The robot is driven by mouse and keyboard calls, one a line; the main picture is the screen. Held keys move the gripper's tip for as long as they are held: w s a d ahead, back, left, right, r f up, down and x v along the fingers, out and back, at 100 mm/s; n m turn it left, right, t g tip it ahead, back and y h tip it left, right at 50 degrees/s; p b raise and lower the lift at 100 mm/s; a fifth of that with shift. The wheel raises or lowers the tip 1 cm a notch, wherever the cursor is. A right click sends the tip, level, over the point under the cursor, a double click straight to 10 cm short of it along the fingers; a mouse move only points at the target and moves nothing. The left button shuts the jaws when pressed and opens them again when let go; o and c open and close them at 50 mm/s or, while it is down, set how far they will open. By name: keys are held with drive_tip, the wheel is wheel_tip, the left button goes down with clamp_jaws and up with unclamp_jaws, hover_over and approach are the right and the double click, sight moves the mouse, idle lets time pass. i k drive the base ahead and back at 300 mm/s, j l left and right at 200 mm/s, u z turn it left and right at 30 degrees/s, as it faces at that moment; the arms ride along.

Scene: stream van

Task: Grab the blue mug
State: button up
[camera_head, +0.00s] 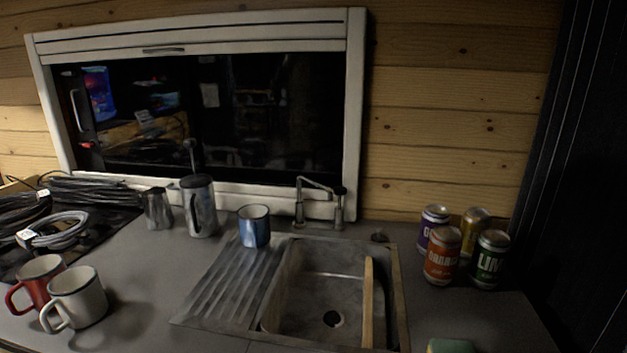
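The blue mug (254,228) stands upright at the back of the ribbed drainboard, just left of the sink bowl. It has a dark rim and a shaded inside. Its handle cannot be made out clearly. My gripper does not show in the head view.
The sink (320,290) holds a wooden board (367,300) on edge; a tap (305,205) stands behind. A French press (198,208) and steel pitcher (157,209) stand left. A white mug (77,300), red mug (38,280) and several cans (441,256) flank the counter.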

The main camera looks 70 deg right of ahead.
sight(253, 222)
drive_tip(key=z, duration=1.05)
drive_tip(key=j+z, duration=0.65)
drive_tip(key=i, duration=0.25)
